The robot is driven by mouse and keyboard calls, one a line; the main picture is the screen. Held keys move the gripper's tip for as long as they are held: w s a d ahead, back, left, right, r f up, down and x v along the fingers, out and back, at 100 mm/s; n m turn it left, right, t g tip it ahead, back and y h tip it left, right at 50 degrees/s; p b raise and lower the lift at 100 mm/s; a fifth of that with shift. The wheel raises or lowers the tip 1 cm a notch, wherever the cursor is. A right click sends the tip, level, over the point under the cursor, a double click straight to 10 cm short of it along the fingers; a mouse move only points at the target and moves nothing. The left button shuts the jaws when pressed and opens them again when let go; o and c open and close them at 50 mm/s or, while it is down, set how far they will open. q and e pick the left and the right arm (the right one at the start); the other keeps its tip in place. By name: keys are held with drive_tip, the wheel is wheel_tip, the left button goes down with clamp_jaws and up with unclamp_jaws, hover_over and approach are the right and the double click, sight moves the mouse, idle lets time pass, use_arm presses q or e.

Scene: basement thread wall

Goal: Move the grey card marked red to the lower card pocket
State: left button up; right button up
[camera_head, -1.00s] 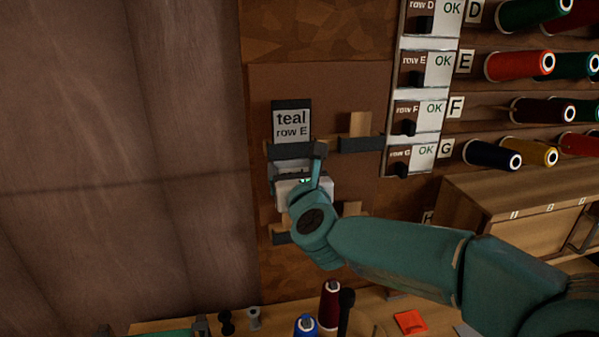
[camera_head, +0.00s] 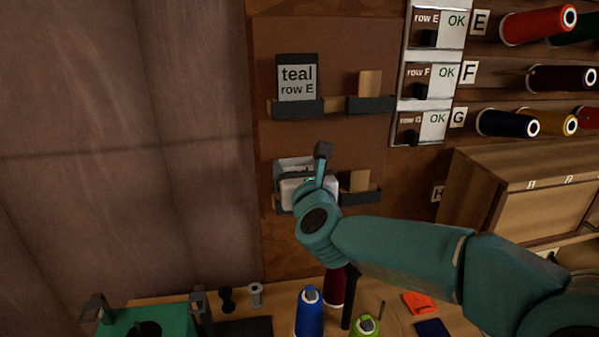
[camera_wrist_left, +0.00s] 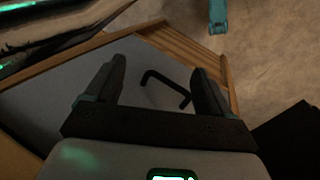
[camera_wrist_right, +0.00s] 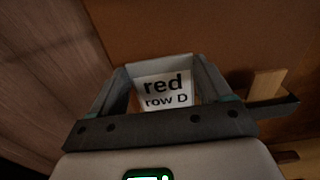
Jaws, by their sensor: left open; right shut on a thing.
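The grey card marked "red row D" (camera_wrist_right: 165,92) is between the fingers of my right gripper (camera_wrist_right: 160,72), which is shut on it. In the head view my right gripper (camera_head: 308,165) is at the lower card pocket (camera_head: 360,197), covering much of its left part; the card's pale top (camera_head: 291,163) shows beside the fingers. I cannot tell whether the card's lower edge is inside the pocket.
A grey card marked "teal row E" (camera_head: 297,80) stands in the upper pocket (camera_head: 298,108). A white status panel (camera_head: 430,75) and thread spools (camera_head: 508,123) are to the right.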

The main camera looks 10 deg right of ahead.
drive_tip(key=shift+d+f, duration=0.1)
drive_tip(key=shift+w+b, duration=0.15)
drive_tip(key=shift+b, duration=0.2)
idle(0.5)
drive_tip(key=shift+f, duration=0.15)
drive_tip(key=shift+f+b, duration=0.25)
drive_tip(key=shift+b, duration=0.2)
drive_tip(key=o, duration=0.7)
drive_tip(key=shift+r, duration=0.1)
drive_tip(key=shift+s, duration=0.35)
drive_tip(key=s+b, duration=0.1)
drive_tip(key=s, duration=0.9)
drive_tip(key=s+a+b, duration=0.1)
drive_tip(key=s, duration=0.4)
drive_tip(key=shift+s+r+b, duration=0.3)
drive_tip(key=shift+b, duration=0.05)
